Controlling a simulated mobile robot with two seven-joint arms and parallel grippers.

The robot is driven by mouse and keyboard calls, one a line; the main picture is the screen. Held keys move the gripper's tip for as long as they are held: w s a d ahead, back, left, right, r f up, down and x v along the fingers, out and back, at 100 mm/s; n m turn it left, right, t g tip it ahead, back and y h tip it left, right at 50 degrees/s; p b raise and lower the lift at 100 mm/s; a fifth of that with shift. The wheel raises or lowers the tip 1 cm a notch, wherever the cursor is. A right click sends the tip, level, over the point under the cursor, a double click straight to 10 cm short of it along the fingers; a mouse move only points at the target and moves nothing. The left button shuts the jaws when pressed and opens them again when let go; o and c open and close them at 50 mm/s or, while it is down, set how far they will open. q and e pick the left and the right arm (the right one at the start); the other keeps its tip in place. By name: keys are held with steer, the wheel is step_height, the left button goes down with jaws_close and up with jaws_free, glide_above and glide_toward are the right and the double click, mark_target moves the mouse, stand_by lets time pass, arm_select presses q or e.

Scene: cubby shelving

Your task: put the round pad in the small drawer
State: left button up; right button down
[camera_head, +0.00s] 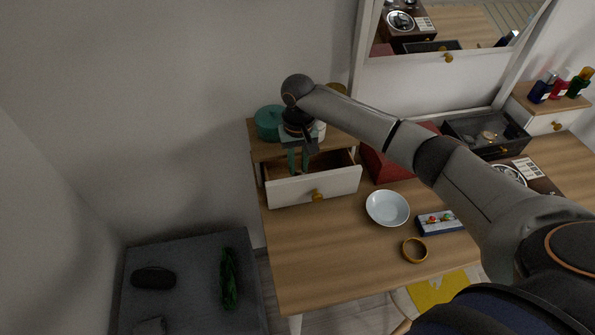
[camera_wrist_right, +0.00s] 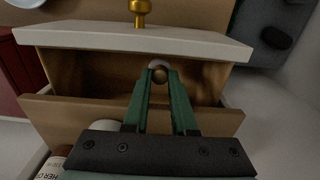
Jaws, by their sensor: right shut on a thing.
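The small drawer (camera_head: 340,182) is pulled out of the wooden unit at the back left of the desk. Its white front (camera_wrist_right: 90,38) and gold knob (camera_wrist_right: 140,10) show in the right wrist view. My right gripper (camera_head: 298,170) points down into the open drawer, behind its front. In the right wrist view its green fingers (camera_wrist_right: 160,85) are shut on a small round pale-and-brown thing, apparently the round pad (camera_wrist_right: 158,65). The pad is mostly hidden by the fingertips, and I cannot tell whether it touches the drawer floor. My left gripper is out of view.
A teal pot (camera_head: 269,122) stands on the unit's top beside my gripper. A white bowl (camera_head: 387,208), a gold ring (camera_head: 414,250) and a small blue-and-white box (camera_head: 440,222) lie on the desk. A red box (camera_head: 385,165) stands right of the drawer. The desk's front left is clear.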

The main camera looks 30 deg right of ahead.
mark_target(298, 167)
step_height(298, 167, down, 3)
steer(key=shift+f, duration=0.15)
steer(key=shift+w+d+f, duration=0.1)
steer(key=shift+w+f, duration=0.1)
steer(key=shift+w, duration=0.15)
steer(key=c, duration=0.7)
jaws_free()
steer(key=shift+f, duration=0.1)
step_height(298, 167, up, 12)
steer(key=shift+r, duration=0.15)
